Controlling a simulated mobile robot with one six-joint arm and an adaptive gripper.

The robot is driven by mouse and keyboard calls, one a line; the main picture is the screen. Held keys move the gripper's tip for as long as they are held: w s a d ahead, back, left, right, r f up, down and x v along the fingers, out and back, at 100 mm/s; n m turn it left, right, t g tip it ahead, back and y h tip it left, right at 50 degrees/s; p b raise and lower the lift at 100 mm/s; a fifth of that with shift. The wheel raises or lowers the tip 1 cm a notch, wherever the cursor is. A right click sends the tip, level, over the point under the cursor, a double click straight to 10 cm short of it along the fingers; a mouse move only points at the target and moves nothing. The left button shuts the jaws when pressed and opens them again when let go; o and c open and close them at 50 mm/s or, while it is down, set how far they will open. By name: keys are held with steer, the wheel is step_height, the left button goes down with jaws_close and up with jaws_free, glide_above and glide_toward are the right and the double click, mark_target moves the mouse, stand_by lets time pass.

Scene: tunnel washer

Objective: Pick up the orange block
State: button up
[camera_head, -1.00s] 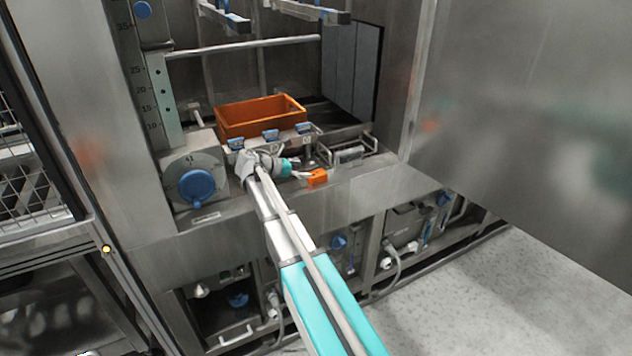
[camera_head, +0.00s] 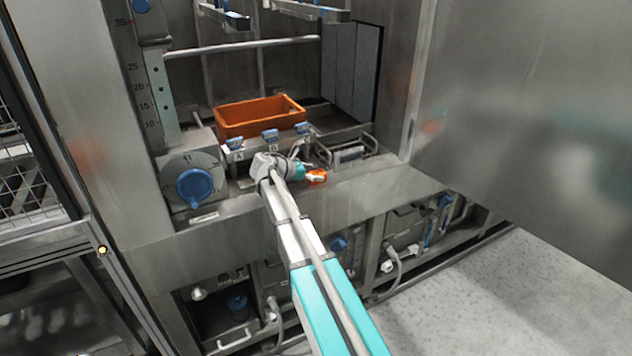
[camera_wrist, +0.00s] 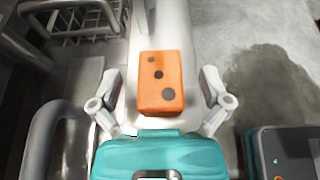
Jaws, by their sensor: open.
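The orange block (camera_head: 317,176) lies on the front ledge of the metal machine. In the wrist view the orange block (camera_wrist: 164,80) shows its face with several dark round spots of different sizes. My gripper (camera_head: 312,173) is at the block on the ledge, partly covering it in the head view. In the wrist view my gripper's two fingers (camera_wrist: 158,92) stand apart, one on each side of the block, with a visible gap on both sides. Whether the fingers are low enough to flank it fully I cannot tell.
An orange crate (camera_head: 262,116) stands behind the ledge. Three blue-topped knobs, one of them the middle knob (camera_head: 270,135), stand before it. A large blue dial (camera_head: 195,187) is at left. A wire handle frame (camera_head: 348,153) is behind the block. The ledge right of it is clear.

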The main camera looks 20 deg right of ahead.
steer(key=shift+d+f, duration=0.2)
steer(key=shift+d, duration=0.3)
steer(key=c, duration=1.3)
steer(key=shift+r, duration=0.25)
steer(key=shift+r+p, duration=0.75)
steer(key=shift+p, duration=0.2)
steer(key=s+r+p, duration=0.3)
steer(key=s, duration=0.1)
steer(key=s+a+r+p, duration=0.1)
steer(key=s+r+p, duration=0.3)
steer(key=s, duration=0.1)
steer(key=s+r+p, duration=0.4)
steer(key=s, duration=0.1)
steer(key=shift+a, duration=0.3)
